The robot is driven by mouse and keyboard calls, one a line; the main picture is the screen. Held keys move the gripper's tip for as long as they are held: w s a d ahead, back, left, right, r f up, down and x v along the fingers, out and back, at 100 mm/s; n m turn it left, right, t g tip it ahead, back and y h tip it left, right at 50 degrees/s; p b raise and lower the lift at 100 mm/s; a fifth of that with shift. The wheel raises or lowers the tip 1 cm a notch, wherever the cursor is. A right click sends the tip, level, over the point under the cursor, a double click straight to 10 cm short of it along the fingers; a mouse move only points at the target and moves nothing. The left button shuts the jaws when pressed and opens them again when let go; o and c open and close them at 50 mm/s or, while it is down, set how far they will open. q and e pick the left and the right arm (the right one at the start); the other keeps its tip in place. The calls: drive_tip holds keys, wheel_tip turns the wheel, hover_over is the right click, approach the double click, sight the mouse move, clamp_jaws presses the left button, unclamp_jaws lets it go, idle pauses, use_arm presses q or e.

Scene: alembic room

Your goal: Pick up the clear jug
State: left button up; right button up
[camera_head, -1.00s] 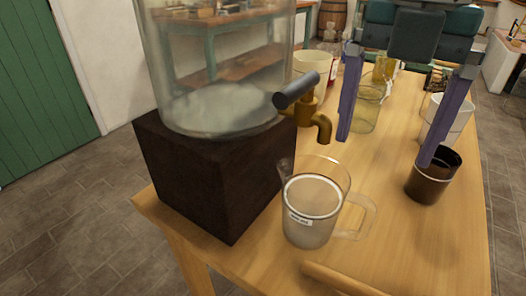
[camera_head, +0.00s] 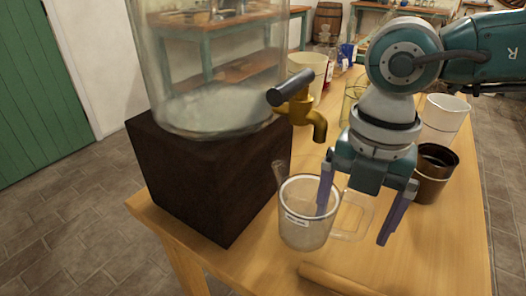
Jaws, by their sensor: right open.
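The clear jug (camera_head: 298,232) stands upright on the wooden table, below the brass tap (camera_head: 311,118) of the big glass dispenser. It has a small white label, a spout at its left and a clear handle at its right. My right gripper (camera_head: 353,228) is open and points down over the jug's right side. Its left finger overlaps the jug's right wall in the picture, and its right finger is right of the handle. The handle shows between the fingers. I cannot tell whether a finger touches the jug. My left gripper is out of view.
The glass dispenser (camera_head: 212,75) stands on a dark block (camera_head: 200,180) at the left. A brown cup (camera_head: 431,178) and a white cup (camera_head: 443,112) stand close right of my gripper. A wooden rod (camera_head: 335,280) lies in front of the jug.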

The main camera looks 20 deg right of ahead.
drive_tip(key=shift+f, duration=0.8)
clamp_jaws()
idle(0.4)
